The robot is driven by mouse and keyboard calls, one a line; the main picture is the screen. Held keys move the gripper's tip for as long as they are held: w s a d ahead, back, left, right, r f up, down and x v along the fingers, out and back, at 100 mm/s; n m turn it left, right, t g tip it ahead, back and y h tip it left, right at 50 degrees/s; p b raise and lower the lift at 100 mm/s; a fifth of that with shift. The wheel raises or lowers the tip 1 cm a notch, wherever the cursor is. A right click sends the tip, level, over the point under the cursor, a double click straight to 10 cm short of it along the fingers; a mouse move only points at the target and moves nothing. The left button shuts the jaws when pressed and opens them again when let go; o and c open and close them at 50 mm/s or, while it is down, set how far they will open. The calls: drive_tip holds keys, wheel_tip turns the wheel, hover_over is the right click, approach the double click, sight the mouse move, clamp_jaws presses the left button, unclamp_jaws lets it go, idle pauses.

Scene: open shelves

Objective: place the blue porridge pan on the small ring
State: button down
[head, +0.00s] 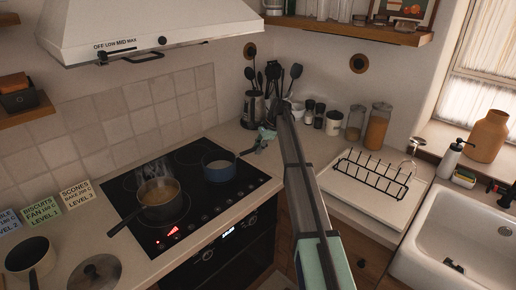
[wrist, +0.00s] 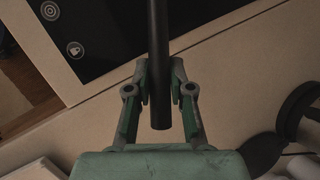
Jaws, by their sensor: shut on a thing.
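The blue porridge pan (head: 219,171) is at the right side of the black hob (head: 188,214), upright, with pale contents. I cannot tell whether its base touches the glass. Its dark handle (wrist: 158,45) runs between the fingers of my gripper (wrist: 160,78) in the wrist view. My gripper (head: 264,138) is shut on this handle, right of the pan in the head view. Faint ring outlines show on the hob; the pan hides the surface under it, and I cannot tell which ring is the small one.
A steaming pan (head: 159,193) stands front left on the hob, its handle pointing to the front left. A utensil pot (head: 253,108) and jars (head: 334,122) stand behind my gripper. A dish rack (head: 372,178) is at right. The extractor hood (head: 150,30) hangs above.

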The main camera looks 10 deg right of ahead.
drive_tip(key=shift+f, duration=0.2)
idle(0.4)
drive_tip(key=c, duration=1)
unclamp_jaws()
drive_tip(key=shift+o, duration=0.2)
